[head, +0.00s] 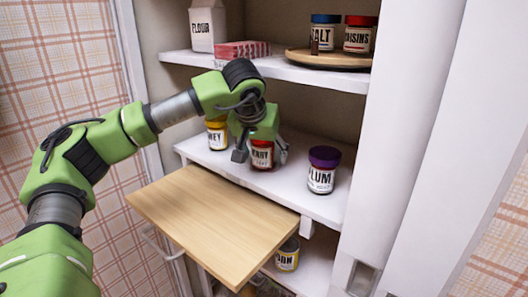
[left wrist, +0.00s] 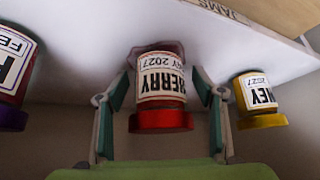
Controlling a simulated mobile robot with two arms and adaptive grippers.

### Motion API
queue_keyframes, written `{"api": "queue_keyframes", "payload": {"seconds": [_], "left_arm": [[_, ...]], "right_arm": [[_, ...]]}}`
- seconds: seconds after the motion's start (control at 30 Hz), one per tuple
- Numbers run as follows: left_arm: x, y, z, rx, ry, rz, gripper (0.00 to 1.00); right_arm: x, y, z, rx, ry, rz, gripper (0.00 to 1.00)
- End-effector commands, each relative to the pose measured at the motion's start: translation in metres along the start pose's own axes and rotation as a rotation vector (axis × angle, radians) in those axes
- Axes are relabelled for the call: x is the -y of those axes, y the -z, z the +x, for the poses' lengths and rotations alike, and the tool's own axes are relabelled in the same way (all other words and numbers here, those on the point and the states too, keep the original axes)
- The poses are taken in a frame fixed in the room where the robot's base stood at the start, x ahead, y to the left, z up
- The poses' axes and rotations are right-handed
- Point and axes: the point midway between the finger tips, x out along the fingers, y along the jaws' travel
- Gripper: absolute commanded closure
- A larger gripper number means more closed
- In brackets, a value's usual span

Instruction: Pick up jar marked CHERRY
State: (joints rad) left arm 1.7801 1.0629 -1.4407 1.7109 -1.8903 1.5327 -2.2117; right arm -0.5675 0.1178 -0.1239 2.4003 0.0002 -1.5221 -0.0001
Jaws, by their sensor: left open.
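A jar with a red lid (head: 261,158) stands on the middle shelf. Its label is partly covered in the head view; in the left wrist view, where the picture is upside down, the jar (left wrist: 162,82) shows letters ending in "ERRY" and "2027". My left gripper (head: 262,152) is open, with one finger on each side of this jar. In the left wrist view the left gripper (left wrist: 162,88) has the jar between its fingers; a narrow gap seems to show on both sides. My right gripper is not in view.
A yellow-lidded jar (head: 217,134) stands left of the gripper, and a purple-lidded PLUM jar (head: 322,172) stands to its right. A pulled-out wooden board (head: 215,215) lies in front, below the shelf. The upper shelf (head: 290,72) is close above my arm.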

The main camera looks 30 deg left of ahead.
Motion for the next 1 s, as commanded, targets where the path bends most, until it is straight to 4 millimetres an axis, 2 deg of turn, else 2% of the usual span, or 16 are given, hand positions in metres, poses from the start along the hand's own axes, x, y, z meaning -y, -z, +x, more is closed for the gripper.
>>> {"api": "queue_keyframes", "payload": {"seconds": [0.27, 0.47, 0.9, 1.0], "left_arm": [[-0.0001, 0.0003, 0.0038, -0.001, 0.0, 0.0, 0.38], [0.0, 0.0002, 0.0037, -0.001, 0.0, 0.0, 0.87], [-0.0003, 0.0028, 0.0003, -0.003, -0.001, -0.001, 0.89], [-0.0009, 0.0055, -0.0036, -0.003, -0.003, -0.001, 0.89]], "right_arm": [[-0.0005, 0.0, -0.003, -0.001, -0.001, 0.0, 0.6], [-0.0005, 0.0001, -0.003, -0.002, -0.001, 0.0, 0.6], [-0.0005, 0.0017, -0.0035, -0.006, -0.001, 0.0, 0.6], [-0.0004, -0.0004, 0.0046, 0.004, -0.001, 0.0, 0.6]]}}
